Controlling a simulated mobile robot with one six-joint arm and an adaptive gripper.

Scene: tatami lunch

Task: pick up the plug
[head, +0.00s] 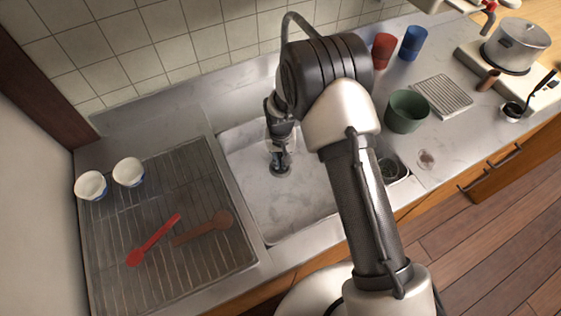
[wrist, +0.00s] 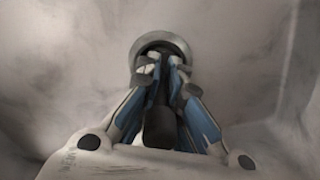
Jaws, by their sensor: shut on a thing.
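My gripper (head: 280,148) reaches down into the pale sink (head: 300,195), directly over the drain. In the wrist view, my gripper (wrist: 165,70) has its blue-sided fingers drawn close together on a dark, narrow thing, which I take to be the plug (wrist: 164,76). The round metal drain ring (wrist: 184,50) surrounds the fingertips in that view. The fingers hide most of the plug. I cannot tell whether it is seated in the drain or raised from it.
A ribbed drainer (head: 165,265) left of the sink holds two white bowls (head: 129,171), a red spoon (head: 153,241) and a brown spoon (head: 205,228). A green cup (head: 406,111) stands right of the sink. Red (head: 383,49) and blue cups (head: 413,43) stand behind. The sink walls surround my gripper.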

